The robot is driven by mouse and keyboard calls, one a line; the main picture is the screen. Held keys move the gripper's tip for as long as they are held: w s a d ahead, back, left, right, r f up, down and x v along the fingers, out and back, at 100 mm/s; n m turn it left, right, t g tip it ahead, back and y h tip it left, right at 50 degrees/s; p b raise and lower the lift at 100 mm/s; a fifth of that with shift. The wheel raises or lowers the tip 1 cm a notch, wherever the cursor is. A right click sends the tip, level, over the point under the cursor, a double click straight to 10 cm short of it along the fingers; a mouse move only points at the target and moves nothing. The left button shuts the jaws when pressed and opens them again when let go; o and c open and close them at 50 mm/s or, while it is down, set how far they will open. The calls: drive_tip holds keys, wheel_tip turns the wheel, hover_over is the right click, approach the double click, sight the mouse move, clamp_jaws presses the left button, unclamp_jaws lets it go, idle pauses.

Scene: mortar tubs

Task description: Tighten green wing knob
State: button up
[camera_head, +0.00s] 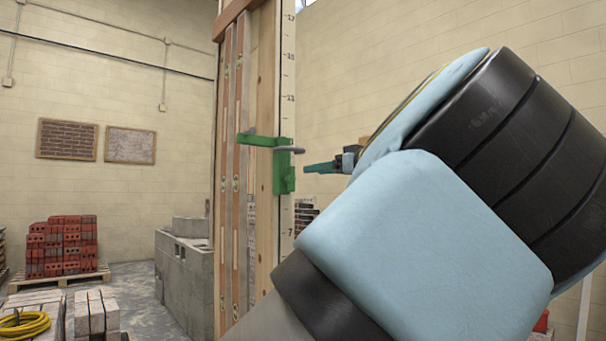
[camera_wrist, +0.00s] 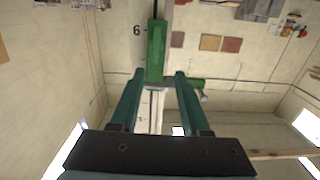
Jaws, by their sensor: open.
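A green clamp (camera_head: 281,168) sits on the upright measuring staff (camera_head: 288,60), with a green arm reaching left and a grey rod near its top. A small green bump (camera_head: 291,184) low on its right side may be the wing knob; its wings are not clear. In the wrist view the green clamp (camera_wrist: 156,52) stands just beyond the fingertips, with a green piece (camera_wrist: 192,83) jutting right to a grey end. My gripper (camera_head: 306,168) points left at the clamp, a short gap to its right. In the wrist view my gripper (camera_wrist: 159,75) has its teal fingers apart, with nothing held.
A grey block wall (camera_head: 184,275) lies behind at lower left. Red bricks (camera_head: 62,245) sit on a pallet further left, with a yellow hose (camera_head: 25,325) in front.

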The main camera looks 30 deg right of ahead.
sight(294, 169)
drive_tip(key=p+x, duration=0.1)
drive_tip(key=x, duration=0.2)
drive_tip(key=p+x, duration=0.1)
drive_tip(key=x, duration=0.2)
drive_tip(key=r+p+x, duration=0.1)
drive_tip(key=x, duration=0.2)
drive_tip(key=shift+w+d, duration=0.2)
drive_tip(key=shift+d, duration=0.15)
clamp_jaws()
idle(0.4)
